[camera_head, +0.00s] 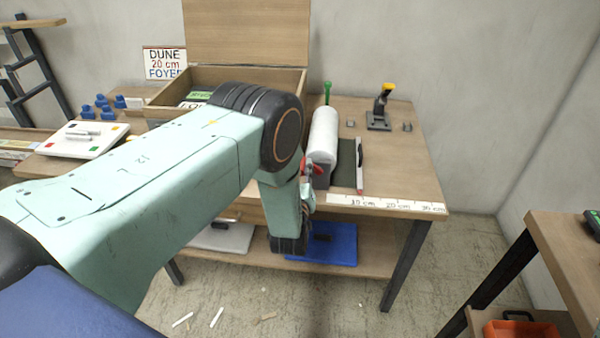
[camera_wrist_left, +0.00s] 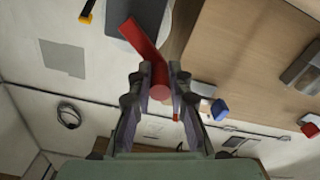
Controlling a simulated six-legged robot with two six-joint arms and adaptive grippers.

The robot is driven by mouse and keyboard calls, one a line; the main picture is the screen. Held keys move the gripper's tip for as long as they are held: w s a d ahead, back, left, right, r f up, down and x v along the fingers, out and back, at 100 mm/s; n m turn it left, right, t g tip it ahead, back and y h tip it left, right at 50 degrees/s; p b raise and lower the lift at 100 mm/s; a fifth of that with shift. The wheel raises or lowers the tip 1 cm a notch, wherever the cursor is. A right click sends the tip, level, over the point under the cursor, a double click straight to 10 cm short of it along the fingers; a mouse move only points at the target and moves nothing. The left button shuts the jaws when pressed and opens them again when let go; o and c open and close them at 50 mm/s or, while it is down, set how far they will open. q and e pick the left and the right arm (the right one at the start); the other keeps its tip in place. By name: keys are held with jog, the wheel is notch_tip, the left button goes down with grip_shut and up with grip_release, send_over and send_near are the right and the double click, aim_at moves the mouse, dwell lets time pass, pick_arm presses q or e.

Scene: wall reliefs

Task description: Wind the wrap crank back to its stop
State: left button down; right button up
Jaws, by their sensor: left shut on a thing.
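The wrap crank is red and sits at the near end of the white wrap roll (camera_head: 323,132) on the table. In the left wrist view the crank arm (camera_wrist_left: 143,42) runs tilted from upper left down to its round handle (camera_wrist_left: 160,91). My left gripper (camera_wrist_left: 160,78) is shut on this handle, with one finger on each side. In the head view my left arm hides most of the gripper (camera_head: 307,174) and part of the crank. My right gripper is in neither view.
A ruler strip (camera_head: 388,204) lies along the table's front edge. Right of the roll are a dark mat (camera_head: 346,165) and a yellow-topped lever (camera_head: 384,105). An open wooden box (camera_head: 245,35) stands behind my arm. A blue tray (camera_head: 335,245) lies on the lower shelf.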

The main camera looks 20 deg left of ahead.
pick_arm(q)
jog(key=m, duration=0.1)
jog(key=d+r+m, duration=0.1)
jog(key=shift+w+r+m, duration=0.15)
jog(key=shift+w+m, duration=0.1)
jog(key=shift+m, duration=0.15)
jog(key=shift+w+d+r+m+b, duration=0.25)
jog(key=shift+d+m, duration=0.2)
jog(key=shift+m, duration=0.7)
jog(key=shift+d+r+m+b, duration=0.1)
jog(key=shift+d+m+b, duration=0.35)
jog(key=shift+m, duration=0.75)
jog(key=shift+w+d+r+m+b, duration=0.2)
jog(key=shift+d+m, duration=0.3)
jog(key=shift+m, duration=0.65)
jog(key=c, duration=1.3)
grip_release()
jog(key=shift+o, duration=0.2)
jog(key=shift+f, duration=0.1)
jog(key=shift+s+d, duration=0.1)
jog(key=shift+s, duration=0.1)
